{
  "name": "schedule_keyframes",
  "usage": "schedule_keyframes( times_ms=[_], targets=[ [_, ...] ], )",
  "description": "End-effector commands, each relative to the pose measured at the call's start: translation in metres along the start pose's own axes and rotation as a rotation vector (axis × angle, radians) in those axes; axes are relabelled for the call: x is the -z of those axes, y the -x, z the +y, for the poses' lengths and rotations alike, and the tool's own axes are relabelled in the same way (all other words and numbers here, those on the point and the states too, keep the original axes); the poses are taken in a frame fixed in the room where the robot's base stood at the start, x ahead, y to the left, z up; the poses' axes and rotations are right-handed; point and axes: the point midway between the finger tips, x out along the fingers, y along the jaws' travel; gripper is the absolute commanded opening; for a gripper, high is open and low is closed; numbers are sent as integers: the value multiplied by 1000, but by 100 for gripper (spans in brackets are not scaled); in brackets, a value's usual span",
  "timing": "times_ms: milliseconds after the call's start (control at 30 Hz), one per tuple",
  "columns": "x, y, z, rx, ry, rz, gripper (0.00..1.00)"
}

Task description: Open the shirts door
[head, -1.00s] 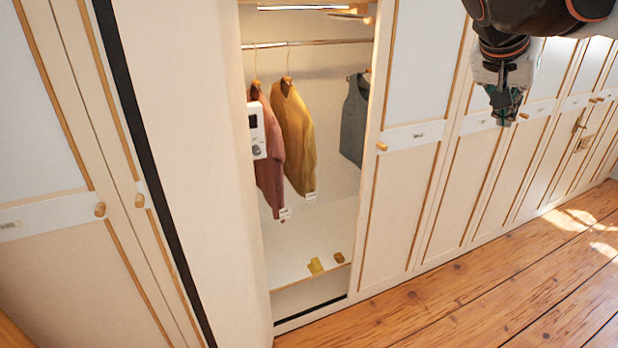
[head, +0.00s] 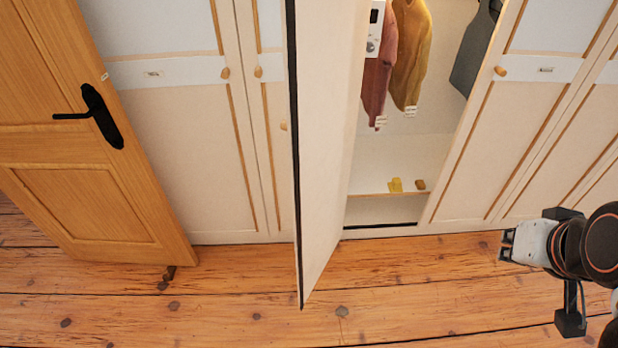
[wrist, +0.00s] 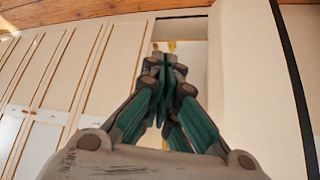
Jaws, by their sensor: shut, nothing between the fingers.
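A cream wardrobe door (head: 326,130) stands swung wide open, seen nearly edge-on in the head view with its dark edge toward the left. Behind it the compartment holds a red shirt (head: 378,75), a yellow shirt (head: 410,55) and a grey garment (head: 474,52). In the wrist view the open door (wrist: 245,70) is on the right, beside the compartment opening. My gripper (head: 505,245) is at the right of the head view, apart from the door. In the wrist view my gripper (wrist: 166,62) has its fingers together and empty.
Closed wardrobe doors with wooden knobs (head: 501,71) line the wall to the right, with more closed doors (head: 185,150) to the left. A wooden room door (head: 90,190) with a black handle is at far left. The plank floor (head: 230,305) in front is clear.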

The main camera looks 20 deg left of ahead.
Motion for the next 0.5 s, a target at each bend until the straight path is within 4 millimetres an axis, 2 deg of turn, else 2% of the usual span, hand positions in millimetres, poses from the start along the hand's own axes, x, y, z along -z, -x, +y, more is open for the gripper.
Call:
schedule_keyframes(
  times_ms=[133, 500],
  targets=[
    [-24, -11, -3, 23, 20, 9, 0],
    [1, -16, -26, 93, -184, -37, 0]
  ],
)
